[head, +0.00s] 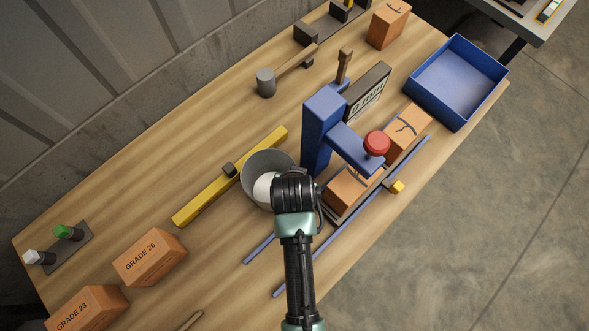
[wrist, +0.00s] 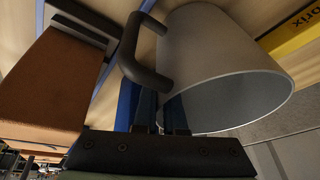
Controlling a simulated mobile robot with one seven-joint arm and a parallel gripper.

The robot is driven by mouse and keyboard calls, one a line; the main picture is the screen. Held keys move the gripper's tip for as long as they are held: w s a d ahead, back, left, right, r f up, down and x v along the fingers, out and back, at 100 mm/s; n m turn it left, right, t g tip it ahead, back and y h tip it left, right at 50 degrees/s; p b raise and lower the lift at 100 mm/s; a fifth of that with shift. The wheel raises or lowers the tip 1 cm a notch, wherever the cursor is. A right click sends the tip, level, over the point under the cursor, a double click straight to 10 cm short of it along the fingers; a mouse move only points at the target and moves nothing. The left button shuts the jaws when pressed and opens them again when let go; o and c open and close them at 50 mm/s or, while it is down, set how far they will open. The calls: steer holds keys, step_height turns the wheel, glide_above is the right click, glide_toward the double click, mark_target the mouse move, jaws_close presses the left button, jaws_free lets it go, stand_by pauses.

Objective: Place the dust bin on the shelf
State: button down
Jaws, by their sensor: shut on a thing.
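The dust bin (head: 257,163) is a grey, open-topped round bucket over the left-middle of the workbench, beside the yellow level. Something white and rounded shows in its mouth. In the wrist view the bin (wrist: 215,55) fills the upper right, tilted in the picture, with a dark handle (wrist: 130,50) on its left side. My gripper (wrist: 162,108) is shut on the bin near the handle; the exact contact is partly hidden. In the head view my wrist covers the gripper and the bin's right edge. I cannot pick out a shelf for certain.
Right of the bin stands a blue press (head: 319,130) with a red knob, an orange block under it. A yellow level (head: 198,204) lies left. A hammer (head: 266,83) lies behind; a blue tray (head: 457,84) sits far right. Orange blocks (head: 150,257) stand front left.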

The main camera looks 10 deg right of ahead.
steer(key=shift+w, duration=0.1)
steer(key=c, duration=1)
jaws_free()
steer(key=shift+f, duration=0.1)
